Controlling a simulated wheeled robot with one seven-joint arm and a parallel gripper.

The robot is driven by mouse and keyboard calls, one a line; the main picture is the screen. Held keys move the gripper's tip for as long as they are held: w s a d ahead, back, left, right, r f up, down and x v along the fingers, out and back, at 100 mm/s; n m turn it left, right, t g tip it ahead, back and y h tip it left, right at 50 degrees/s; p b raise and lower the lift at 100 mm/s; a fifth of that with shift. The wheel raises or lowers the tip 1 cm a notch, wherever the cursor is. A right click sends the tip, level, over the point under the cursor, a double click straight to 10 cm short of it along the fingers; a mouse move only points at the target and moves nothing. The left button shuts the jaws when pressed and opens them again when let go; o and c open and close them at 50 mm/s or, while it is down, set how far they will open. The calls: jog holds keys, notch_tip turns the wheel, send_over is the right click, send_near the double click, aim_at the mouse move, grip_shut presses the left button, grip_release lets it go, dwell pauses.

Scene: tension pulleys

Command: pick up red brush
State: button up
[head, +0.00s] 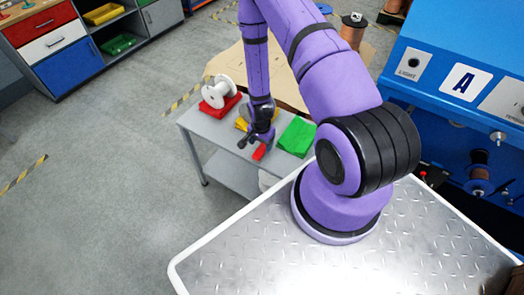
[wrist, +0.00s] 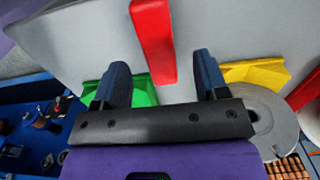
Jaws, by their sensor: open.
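The red brush (head: 260,152) lies on the grey side table (head: 198,126), close to its front edge. It also shows in the wrist view as a long red block (wrist: 153,42), lying ahead of the fingers and in line with the gap between them. My gripper (head: 256,138) is just above the table beside the brush. In the wrist view the two dark fingers of my gripper (wrist: 162,78) are spread apart with nothing held between them. The brush's bristles cannot be made out.
A green bin (head: 297,137) stands right of the brush. A yellow bin (head: 241,122) is partly hidden behind my arm. A red bin (head: 220,103) and a white spool (head: 216,88) are at the left. A blue machine (head: 460,110) stands at the right.

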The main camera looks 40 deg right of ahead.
aim_at(261, 148)
jog(key=shift+f, duration=2.1)
jog(key=shift+s, duration=0.1)
jog(key=c, duration=1.1)
jog(key=shift+r, duration=0.15)
jog(key=shift+r, duration=0.55)
notch_tip(261, 148, up, 2)
jog(key=s+a, duration=0.2)
jog(key=s, duration=0.5)
jog(key=s+a+r, duration=0.1)
jog(key=s+a, duration=0.1)
jog(key=s, duration=0.6)
jog(key=shift+s+a+r, duration=0.2)
jog(key=shift+r, duration=0.1)
